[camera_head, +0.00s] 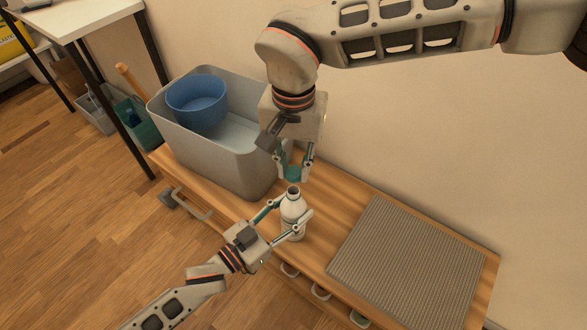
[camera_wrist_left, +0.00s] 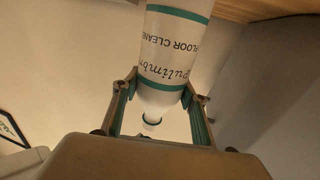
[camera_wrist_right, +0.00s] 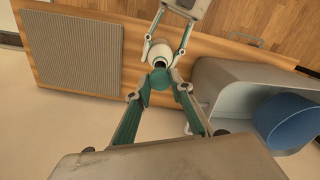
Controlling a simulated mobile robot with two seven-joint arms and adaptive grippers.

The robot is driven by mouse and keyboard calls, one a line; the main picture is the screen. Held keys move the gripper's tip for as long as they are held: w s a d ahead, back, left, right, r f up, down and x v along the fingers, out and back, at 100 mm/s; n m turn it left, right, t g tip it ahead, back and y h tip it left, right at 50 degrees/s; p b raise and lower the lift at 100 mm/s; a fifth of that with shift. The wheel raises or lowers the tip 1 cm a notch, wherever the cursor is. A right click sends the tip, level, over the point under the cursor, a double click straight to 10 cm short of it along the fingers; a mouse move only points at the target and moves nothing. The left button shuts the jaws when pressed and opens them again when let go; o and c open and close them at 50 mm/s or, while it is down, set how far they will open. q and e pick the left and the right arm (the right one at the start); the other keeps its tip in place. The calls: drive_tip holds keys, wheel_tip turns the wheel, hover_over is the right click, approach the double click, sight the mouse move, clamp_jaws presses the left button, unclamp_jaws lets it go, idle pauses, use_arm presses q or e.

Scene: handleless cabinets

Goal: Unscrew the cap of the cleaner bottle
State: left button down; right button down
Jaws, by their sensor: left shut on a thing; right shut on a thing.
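The white cleaner bottle (camera_head: 293,207) stands upright on the wooden bench top, its bare neck showing a dark opening. My left gripper (camera_head: 290,215) is shut around the bottle's upper body. In the left wrist view the bottle (camera_wrist_left: 172,60) appears upside down between the fingers, with its "FLOOR CLEANER" label and capless neck. My right gripper (camera_head: 293,172) points down just above the bottle and is shut on the teal cap (camera_wrist_right: 159,90). The cap is off the neck, with a small gap below it in the head view. The bottle top (camera_wrist_right: 158,53) also shows in the right wrist view.
A grey bin (camera_head: 228,158) holding a blue bucket (camera_head: 197,103) stands left of the bottle, close to my right gripper. A ribbed grey mat (camera_head: 408,262) lies on the bench to the right.

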use_arm(q)
drive_tip(key=c, duration=1.1)
unclamp_jaws()
drive_tip(key=shift+a, duration=0.1)
